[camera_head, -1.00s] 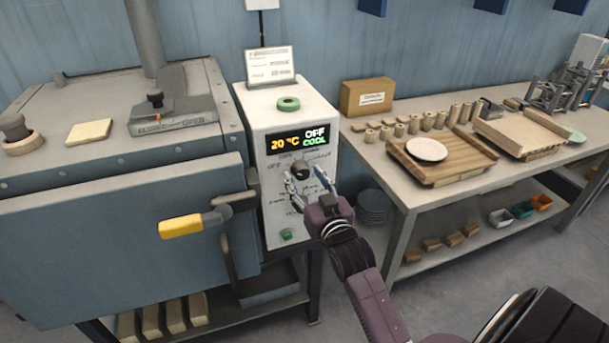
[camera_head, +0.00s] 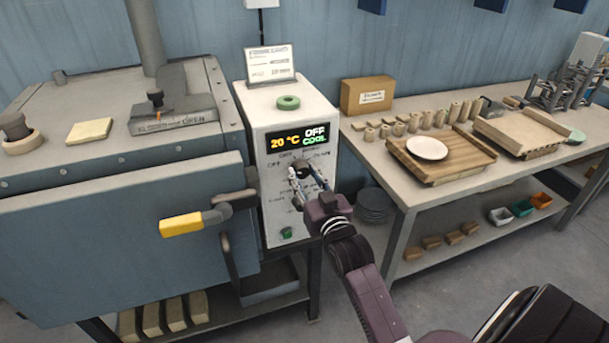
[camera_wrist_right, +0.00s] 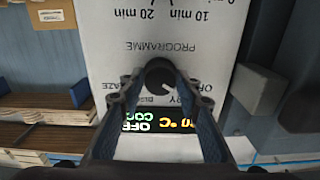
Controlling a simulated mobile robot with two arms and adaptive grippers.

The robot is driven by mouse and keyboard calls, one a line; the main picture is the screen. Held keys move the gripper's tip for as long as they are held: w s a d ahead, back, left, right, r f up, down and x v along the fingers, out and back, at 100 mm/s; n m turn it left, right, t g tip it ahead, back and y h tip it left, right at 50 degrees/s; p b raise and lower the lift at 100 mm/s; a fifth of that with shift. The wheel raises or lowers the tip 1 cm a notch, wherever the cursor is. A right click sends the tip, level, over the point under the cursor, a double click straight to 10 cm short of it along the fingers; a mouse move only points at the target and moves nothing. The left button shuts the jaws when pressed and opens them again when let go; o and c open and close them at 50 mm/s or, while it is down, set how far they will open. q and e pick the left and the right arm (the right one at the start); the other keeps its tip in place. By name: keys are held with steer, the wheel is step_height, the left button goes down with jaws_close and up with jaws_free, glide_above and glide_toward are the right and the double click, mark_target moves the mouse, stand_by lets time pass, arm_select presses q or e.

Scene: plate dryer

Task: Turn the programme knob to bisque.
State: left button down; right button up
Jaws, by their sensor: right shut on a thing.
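The programme knob (camera_head: 302,168) is a dark round knob on the white front of the control box (camera_head: 294,215), below a display that reads 20 °C, OFF and COOL. In the right wrist view the knob (camera_wrist_right: 160,75) sits between my fingertips, under the word PROGRAMME, and the picture is upside down. My right gripper (camera_head: 306,178) is shut on the knob, one finger on each side. Its fingers (camera_wrist_right: 158,78) also show in the wrist view. The pointer and some of the printed labels are hidden or too small to read. My left gripper is not in view.
The kiln (camera_head: 110,220) with its yellow-handled latch (camera_head: 182,225) stands left of the box. A green ring (camera_head: 288,102) and a card (camera_head: 270,64) are on top of the box. At right, a table (camera_head: 370,150) holds trays and a white plate (camera_head: 427,148).

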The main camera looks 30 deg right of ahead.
steer(key=m+p, duration=0.2)
steer(key=m, duration=0.1)
steer(key=shift+r, duration=0.15)
steer(key=m+p, duration=0.2)
steer(key=m, duration=0.2)
steer(key=shift+m, duration=0.4)
steer(key=m+p, duration=0.1)
steer(key=m, duration=0.2)
steer(key=shift+m+p, duration=0.3)
steer(key=shift+p, duration=0.05)
steer(key=shift+m+p, duration=0.45)
steer(key=shift+m, duration=1.55)
steer(key=o, duration=1.2)
steer(key=shift+c, duration=0.2)
